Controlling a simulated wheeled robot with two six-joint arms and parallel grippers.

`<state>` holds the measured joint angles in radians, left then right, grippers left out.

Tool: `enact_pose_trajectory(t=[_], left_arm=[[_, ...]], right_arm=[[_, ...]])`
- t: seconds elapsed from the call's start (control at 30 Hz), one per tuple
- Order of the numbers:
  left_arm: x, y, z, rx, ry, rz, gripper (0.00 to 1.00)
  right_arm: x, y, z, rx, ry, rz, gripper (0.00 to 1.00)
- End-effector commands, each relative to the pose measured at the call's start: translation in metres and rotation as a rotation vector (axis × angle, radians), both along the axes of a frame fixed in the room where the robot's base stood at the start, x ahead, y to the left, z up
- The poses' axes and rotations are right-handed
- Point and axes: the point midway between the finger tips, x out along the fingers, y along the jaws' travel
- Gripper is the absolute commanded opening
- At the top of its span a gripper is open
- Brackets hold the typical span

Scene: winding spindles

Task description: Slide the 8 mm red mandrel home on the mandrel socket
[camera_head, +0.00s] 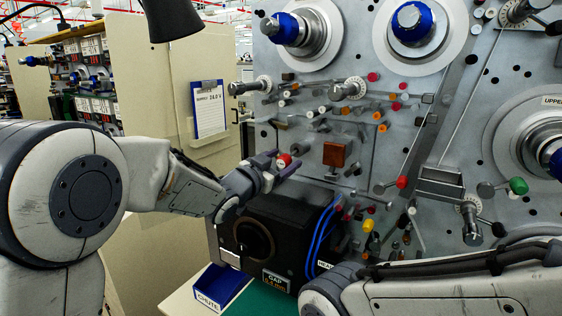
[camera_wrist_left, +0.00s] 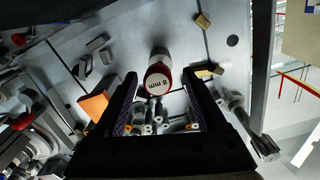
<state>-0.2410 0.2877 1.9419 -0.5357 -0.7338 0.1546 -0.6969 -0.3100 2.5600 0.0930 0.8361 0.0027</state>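The red mandrel (camera_wrist_left: 158,78) shows its round white end face, marked "8 mm", in the left wrist view, with a pale metal part behind it towards the grey panel. In the head view its red end (camera_head: 284,160) shows at the left gripper's fingers. My left gripper (camera_head: 285,168) is open; in the left wrist view its fingertips (camera_wrist_left: 160,76) stand either side of the mandrel, with a gap on both sides. The mandrel socket is not clearly seen; how far the mandrel sits on it cannot be told. My right forearm crosses the lower right; its gripper is out of view.
The machine panel (camera_head: 450,135) carries many pegs and knobs right of the gripper. An orange-brown block (camera_head: 337,154) stands close by. A black box (camera_head: 275,235) with blue cables (camera_head: 322,235) lies below. A blue chute tray (camera_head: 222,285) is at the bottom.

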Motion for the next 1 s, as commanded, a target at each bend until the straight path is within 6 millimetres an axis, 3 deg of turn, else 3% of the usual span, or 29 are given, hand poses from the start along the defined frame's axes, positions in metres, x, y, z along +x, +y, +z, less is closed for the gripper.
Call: enact_pose_trajectory(t=[0.27, 0.7, 1.0], left_arm=[[-0.004, 0.003, -0.001, -0.001, -0.001, 0.001, 0.73], [-0.069, 0.048, -0.002, -0.001, -0.003, 0.003, 0.73], [-0.086, 0.059, 0.000, -0.001, 0.000, 0.001, 0.73]], right_arm=[[0.000, 0.000, -0.004, 0.000, 0.000, 0.001, 0.89], [0.000, 0.000, -0.034, 0.000, 0.000, 0.002, 0.89], [0.000, 0.000, -0.037, 0.000, 0.000, 0.002, 0.89]])
